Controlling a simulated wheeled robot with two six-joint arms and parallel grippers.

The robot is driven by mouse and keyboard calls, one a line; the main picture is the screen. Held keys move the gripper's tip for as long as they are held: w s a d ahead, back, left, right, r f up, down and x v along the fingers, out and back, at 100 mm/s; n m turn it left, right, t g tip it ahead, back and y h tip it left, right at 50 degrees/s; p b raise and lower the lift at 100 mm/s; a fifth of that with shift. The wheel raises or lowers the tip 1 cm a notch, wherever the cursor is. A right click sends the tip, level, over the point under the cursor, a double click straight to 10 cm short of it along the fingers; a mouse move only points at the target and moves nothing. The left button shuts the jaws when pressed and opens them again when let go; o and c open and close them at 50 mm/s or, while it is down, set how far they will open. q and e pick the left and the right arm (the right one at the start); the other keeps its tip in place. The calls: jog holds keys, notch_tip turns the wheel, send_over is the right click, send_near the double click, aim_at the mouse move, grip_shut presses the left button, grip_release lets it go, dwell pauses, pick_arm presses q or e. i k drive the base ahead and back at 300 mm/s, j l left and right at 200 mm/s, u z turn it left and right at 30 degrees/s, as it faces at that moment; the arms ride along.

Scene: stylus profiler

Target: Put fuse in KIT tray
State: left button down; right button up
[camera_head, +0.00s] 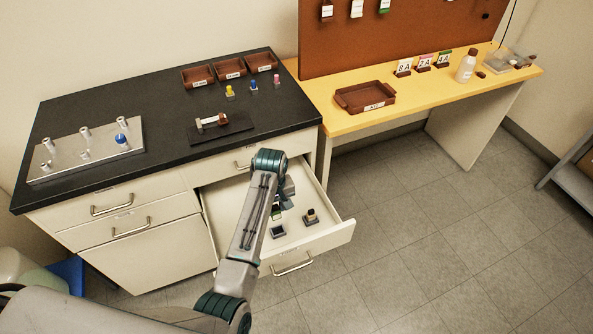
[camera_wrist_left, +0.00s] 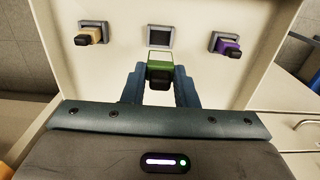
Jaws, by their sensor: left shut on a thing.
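My left gripper (camera_head: 284,196) is over the open drawer (camera_head: 312,244). In the left wrist view it (camera_wrist_left: 160,85) is shut on a green-topped fuse (camera_wrist_left: 159,72) with a dark end. In the drawer, an empty dark square holder (camera_wrist_left: 159,37) lies just beyond the held fuse; a tan fuse (camera_wrist_left: 90,35) and a purple fuse (camera_wrist_left: 228,46) sit in holders on either side. The tan fuse also shows in the head view (camera_head: 310,215). The brown KIT tray (camera_head: 382,103) sits empty on the yellow bench. My right gripper is out of view.
The black counter (camera_head: 150,88) holds a metal peg plate (camera_head: 66,165), a dark fixture, three small brown bins (camera_head: 229,69) and small coloured parts.

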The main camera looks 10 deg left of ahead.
aim_at(376, 96)
jog(key=i+l, duration=0.25)
jog(key=l, duration=0.15)
jog(key=i+l, duration=0.2)
jog(key=l, duration=0.15)
jog(key=i+l, duration=0.25)
jog(key=l, duration=0.15)
